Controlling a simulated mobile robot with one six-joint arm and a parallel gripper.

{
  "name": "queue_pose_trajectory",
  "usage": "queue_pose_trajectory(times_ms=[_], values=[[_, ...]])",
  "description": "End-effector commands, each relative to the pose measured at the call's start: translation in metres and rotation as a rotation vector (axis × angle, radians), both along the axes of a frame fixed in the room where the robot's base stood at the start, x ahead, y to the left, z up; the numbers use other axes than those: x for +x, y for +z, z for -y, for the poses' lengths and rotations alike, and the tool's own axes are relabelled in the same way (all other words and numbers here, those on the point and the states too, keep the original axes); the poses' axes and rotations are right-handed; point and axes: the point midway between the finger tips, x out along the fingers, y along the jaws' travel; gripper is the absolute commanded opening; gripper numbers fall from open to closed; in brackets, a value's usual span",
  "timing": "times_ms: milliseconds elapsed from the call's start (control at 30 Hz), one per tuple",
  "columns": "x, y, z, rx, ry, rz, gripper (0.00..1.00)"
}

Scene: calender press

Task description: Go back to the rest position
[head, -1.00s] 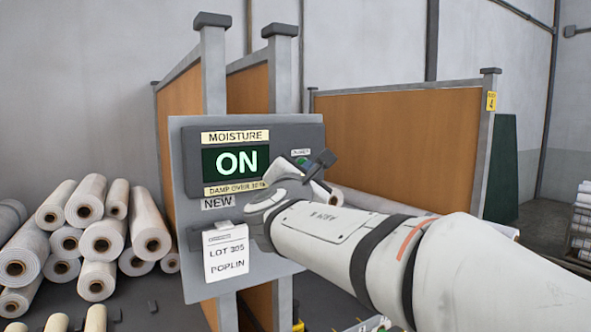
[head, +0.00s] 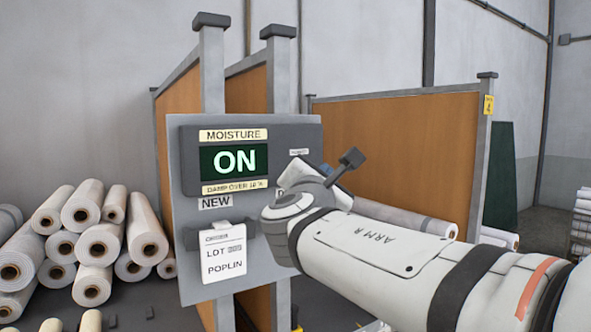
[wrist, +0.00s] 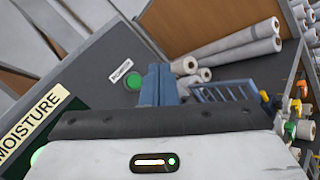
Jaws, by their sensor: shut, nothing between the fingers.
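My gripper (wrist: 160,85) shows in the wrist view with its two blue-grey fingers together and nothing between them. In the head view my white arm reaches in from the lower right, and its wrist is in front of the right part of the grey moisture panel (head: 190,268). The fingers are largely hidden there. The panel's screen (head: 234,161) reads ON in green. A round green button (wrist: 133,82) beside a small label (wrist: 121,70) shows in the wrist view, left of the fingers and apart from them in the picture.
A card reading LOT and POPLIN (head: 224,258) hangs on the panel's lower part. White fabric rolls (head: 92,240) are stacked at left. An orange-brown partition (head: 395,150) stands behind the arm.

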Motion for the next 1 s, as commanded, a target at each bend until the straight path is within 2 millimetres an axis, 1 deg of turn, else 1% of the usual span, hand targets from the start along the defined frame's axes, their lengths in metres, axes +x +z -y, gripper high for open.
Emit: queue_pose_trajectory(times_ms=[267, 367, 433, 467, 500, 567, 600, 667, 700, 767, 800, 833, 900, 967, 1000], values=[[0.0, -0.001, 0.001, 0.005, -0.002, -0.004, 0.0], [-0.001, -0.013, 0.013, 0.059, -0.025, -0.033, 0.0], [-0.003, -0.032, 0.033, 0.148, -0.063, -0.077, 0.0], [-0.005, -0.043, 0.043, 0.198, -0.086, -0.101, 0.0], [-0.008, -0.06, 0.059, 0.279, -0.124, -0.137, 0.0], [-0.017, -0.09, 0.083, 0.416, -0.19, -0.193, 0.0], [-0.025, -0.111, 0.099, 0.516, -0.242, -0.229, 0.0], [-0.04, -0.142, 0.119, 0.664, -0.321, -0.276, 0.0], [-0.05, -0.163, 0.131, 0.764, -0.378, -0.304, 0.0], [-0.069, -0.192, 0.145, 0.916, -0.465, -0.338, 0.0], [-0.082, -0.212, 0.153, 1.017, -0.526, -0.358, 0.0], [-0.092, -0.226, 0.158, 1.091, -0.574, -0.37, 0.0], [-0.117, -0.257, 0.166, 1.269, -0.688, -0.39, 0.0], [-0.139, -0.283, 0.168, 1.42, -0.79, -0.402, 0.0], [-0.153, -0.298, 0.168, 1.52, -0.858, -0.403, 0.0]])
